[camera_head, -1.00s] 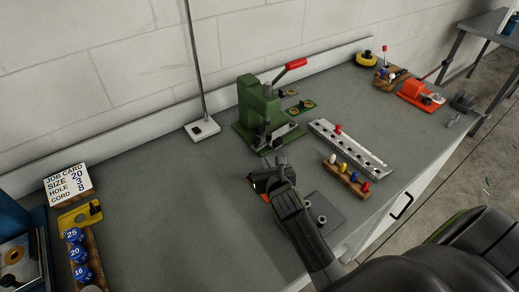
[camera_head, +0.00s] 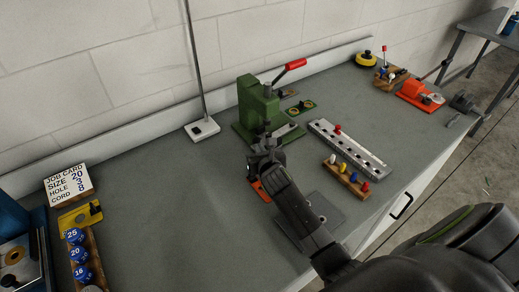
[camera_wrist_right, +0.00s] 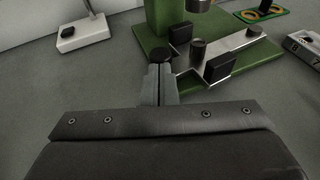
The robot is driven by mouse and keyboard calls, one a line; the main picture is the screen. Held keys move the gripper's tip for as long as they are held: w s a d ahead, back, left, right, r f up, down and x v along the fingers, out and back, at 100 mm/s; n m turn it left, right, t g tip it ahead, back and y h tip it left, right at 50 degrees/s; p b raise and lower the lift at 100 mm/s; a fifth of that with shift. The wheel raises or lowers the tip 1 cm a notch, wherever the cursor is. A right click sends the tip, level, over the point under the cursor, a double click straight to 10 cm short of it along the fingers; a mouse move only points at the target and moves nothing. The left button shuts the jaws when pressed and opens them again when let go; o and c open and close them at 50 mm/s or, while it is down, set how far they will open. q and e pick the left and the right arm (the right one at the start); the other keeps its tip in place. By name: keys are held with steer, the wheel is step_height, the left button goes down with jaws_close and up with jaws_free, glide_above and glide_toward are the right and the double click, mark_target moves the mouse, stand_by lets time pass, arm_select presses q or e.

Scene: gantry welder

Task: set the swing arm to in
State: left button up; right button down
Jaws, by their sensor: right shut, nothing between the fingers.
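My right gripper (camera_head: 265,143) is shut and empty, low over the bench in front of the green press (camera_head: 252,101). In the right wrist view its closed fingers (camera_wrist_right: 161,84) point at a round black knob (camera_wrist_right: 161,55) beside the press base; I cannot tell whether they touch it. An orange-red bar (camera_head: 258,190) lies partly hidden under my right forearm, next to a grey plate (camera_head: 327,209). I cannot tell for sure which of these parts is the swing arm, nor its setting. My left gripper is out of view.
A slotted metal rail (camera_head: 349,148) and a wooden peg block (camera_head: 346,177) stand to the right of my arm. A white-based post (camera_head: 202,129) stands behind left. A job card (camera_head: 68,183) and blue numbered knobs are at far left. The left-middle bench is clear.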

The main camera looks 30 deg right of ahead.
steer(key=shift+w+a+f+m+h+b, duration=0.1)
steer(key=shift+w+a+m+h+b, duration=0.05)
steer(key=shift+w+m+h, duration=0.15)
steer(key=shift+w+a+m+h+b, duration=0.1)
steer(key=shift+w+a+h+b, duration=0.1)
steer(key=shift+w, duration=0.2)
steer(key=shift+w+a+m+g+h, duration=0.1)
steer(key=shift+w+m+g+h, duration=0.2)
steer(key=shift+w, duration=0.1)
steer(key=shift+r, duration=0.2)
